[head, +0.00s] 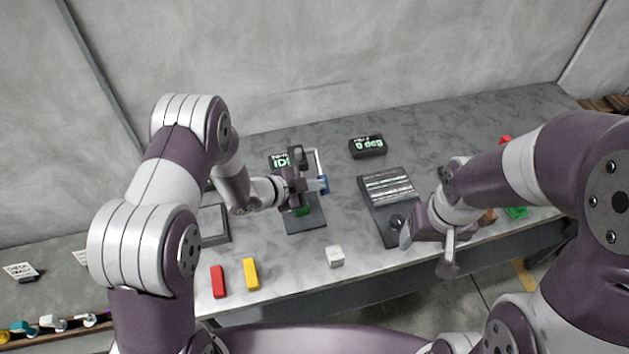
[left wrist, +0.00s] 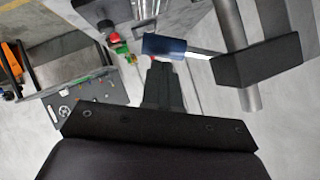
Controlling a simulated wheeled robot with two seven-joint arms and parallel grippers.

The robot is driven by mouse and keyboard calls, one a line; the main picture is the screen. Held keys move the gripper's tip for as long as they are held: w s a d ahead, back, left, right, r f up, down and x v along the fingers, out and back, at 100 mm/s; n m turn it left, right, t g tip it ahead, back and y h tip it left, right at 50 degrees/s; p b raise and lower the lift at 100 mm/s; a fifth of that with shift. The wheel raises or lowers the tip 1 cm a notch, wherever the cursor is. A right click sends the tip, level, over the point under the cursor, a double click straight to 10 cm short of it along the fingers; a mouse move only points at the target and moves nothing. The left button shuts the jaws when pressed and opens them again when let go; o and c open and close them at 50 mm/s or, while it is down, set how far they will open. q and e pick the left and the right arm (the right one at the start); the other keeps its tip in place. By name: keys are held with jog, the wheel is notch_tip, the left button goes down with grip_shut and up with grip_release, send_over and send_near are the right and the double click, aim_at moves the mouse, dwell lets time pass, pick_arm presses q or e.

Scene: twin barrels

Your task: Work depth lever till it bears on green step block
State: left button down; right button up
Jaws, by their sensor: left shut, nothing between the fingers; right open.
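The depth lever (head: 323,184) has a blue grip and stands at a small column fixture with a dark base plate (head: 308,223). In the left wrist view the blue grip (left wrist: 165,46) sits on a pale rod from a black block (left wrist: 258,64) on a grey post. My left gripper (head: 308,186) is shut and empty. Its fingertips (left wrist: 160,66) appear close to the blue grip; I cannot tell if they touch. The green step block (head: 303,211) lies on the base plate, partly hidden by my gripper. My right gripper (head: 428,254) is open and empty near the table's front edge.
A display reading IDLE (head: 280,162) is partly hidden behind the fixture. Another display (head: 367,146) reads 0 deg. A ridged dark device (head: 380,186) stands to the right. Red (head: 218,282) and yellow (head: 251,274) blocks and a white cube (head: 335,256) lie near the front edge.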

pick_arm(q)
jog(key=shift+w+f, duration=0.2)
jog(key=shift+f, duration=0.05)
jog(key=f+b, duration=0.1)
jog(key=b, duration=0.1)
jog(key=f+m+t+b, duration=0.1)
jog(key=b, duration=0.2)
jog(key=f+b, duration=0.1)
jog(key=b, duration=0.1)
jog(key=shift+w+a, duration=0.15)
jog(key=shift+w, duration=0.15)
jog(key=shift+r, duration=0.1)
